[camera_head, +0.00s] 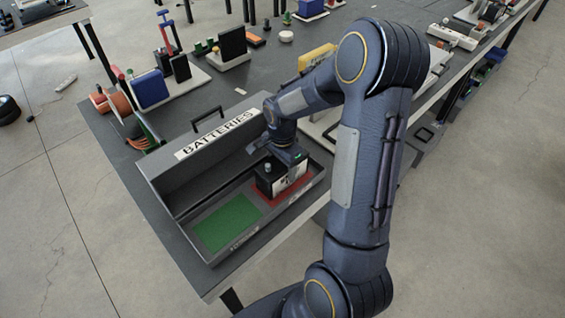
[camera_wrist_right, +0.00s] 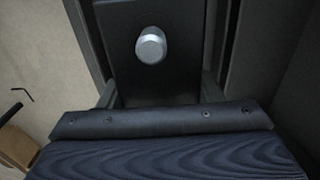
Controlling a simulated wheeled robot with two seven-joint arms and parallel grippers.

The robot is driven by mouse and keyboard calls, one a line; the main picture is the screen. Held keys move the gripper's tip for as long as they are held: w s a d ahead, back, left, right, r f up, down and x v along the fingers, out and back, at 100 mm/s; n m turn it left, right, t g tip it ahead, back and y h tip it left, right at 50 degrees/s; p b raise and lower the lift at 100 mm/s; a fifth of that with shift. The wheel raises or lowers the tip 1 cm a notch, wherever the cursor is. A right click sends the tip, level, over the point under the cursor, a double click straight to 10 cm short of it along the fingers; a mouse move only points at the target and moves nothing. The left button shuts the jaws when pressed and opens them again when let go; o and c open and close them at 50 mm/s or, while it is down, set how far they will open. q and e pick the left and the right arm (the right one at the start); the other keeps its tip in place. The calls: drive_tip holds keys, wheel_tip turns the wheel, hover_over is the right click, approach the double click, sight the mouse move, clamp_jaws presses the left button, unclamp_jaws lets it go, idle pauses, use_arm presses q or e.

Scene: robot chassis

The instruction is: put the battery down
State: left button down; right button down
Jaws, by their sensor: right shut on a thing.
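The battery (camera_head: 273,181) is a black block with a pale label on its side and a light terminal on top. It is in the open box marked BATTERIES (camera_head: 155,166), over the red pad (camera_head: 289,192) at the right. I cannot tell whether its base touches the pad. My right gripper (camera_head: 291,155) is shut on the battery from above. In the right wrist view the battery's dark top (camera_wrist_right: 180,75) shows with a round silver terminal (camera_wrist_right: 151,45). The green pad (camera_head: 228,222) at the left is bare. My left gripper is not in view.
The box has a raised lid with a handle (camera_head: 207,116) behind and low walls in front. It stands near the table's front edge. Blue and black blocks (camera_head: 150,88) stand on trays farther back. A yellow thing (camera_head: 316,57) is behind my arm.

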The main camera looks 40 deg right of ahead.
drive_tip(key=shift+f, duration=0.1)
drive_tip(key=shift+c, duration=2.1)
unclamp_jaws()
wheel_tip(320, 180, up, 12)
drive_tip(key=shift+f, duration=0.25)
drive_tip(key=shift+s+r, duration=0.1)
drive_tip(key=shift+r, duration=0.25)
drive_tip(key=s+a+r+n+t+y, duration=0.2)
drive_tip(key=s+a+n, duration=0.5)
drive_tip(key=s, duration=0.2)
drive_tip(key=s+a+r+n+t+y, duration=0.1)
drive_tip(key=s+a+r+n+t, duration=0.1)
drive_tip(key=s+a+n, duration=0.5)
drive_tip(key=shift+s+n+t+y, duration=0.4)
drive_tip(key=shift+s+n+t, duration=0.3)
drive_tip(key=shift+s+t, duration=0.15)
drive_tip(key=shift+a+r, duration=0.1)
